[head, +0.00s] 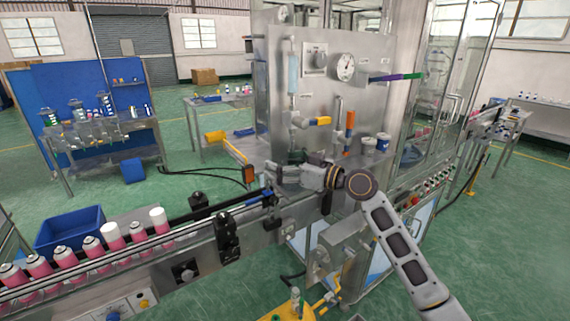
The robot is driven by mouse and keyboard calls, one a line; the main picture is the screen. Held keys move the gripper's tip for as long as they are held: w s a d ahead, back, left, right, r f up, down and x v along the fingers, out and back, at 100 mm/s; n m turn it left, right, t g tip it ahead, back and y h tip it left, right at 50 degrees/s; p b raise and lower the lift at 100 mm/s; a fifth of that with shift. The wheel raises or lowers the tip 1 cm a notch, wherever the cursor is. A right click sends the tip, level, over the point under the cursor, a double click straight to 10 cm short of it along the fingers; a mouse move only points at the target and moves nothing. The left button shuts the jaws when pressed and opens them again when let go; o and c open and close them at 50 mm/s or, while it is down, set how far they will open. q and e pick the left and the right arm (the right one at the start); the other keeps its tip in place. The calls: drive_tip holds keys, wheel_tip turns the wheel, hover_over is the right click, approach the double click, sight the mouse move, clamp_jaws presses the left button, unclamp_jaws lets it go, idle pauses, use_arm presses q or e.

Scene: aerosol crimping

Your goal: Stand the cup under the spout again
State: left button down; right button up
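My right arm comes in from the lower right. Its gripper (276,172) points left, low in front of the steel machine panel (282,75), just above the conveyor's edge. The fingers are small and dark here, and I cannot tell whether they are open or hold anything. I cannot make out for sure which fitting is the spout. My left gripper is not in view.
A conveyor (190,240) with pink cans (112,236) runs along the lower left. A blue bin (70,228) stands behind it. A glass enclosure (440,80) stands at the right. A yellow block with a bottle (296,303) is at the bottom. Green floor is open at the left.

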drive_tip(key=shift+o, duration=0.3)
drive_tip(key=shift+f, duration=0.1)
drive_tip(key=shift+w+d, duration=0.15)
drive_tip(key=shift+d, duration=0.35)
drive_tip(key=v, duration=1.2)
idle(0.4)
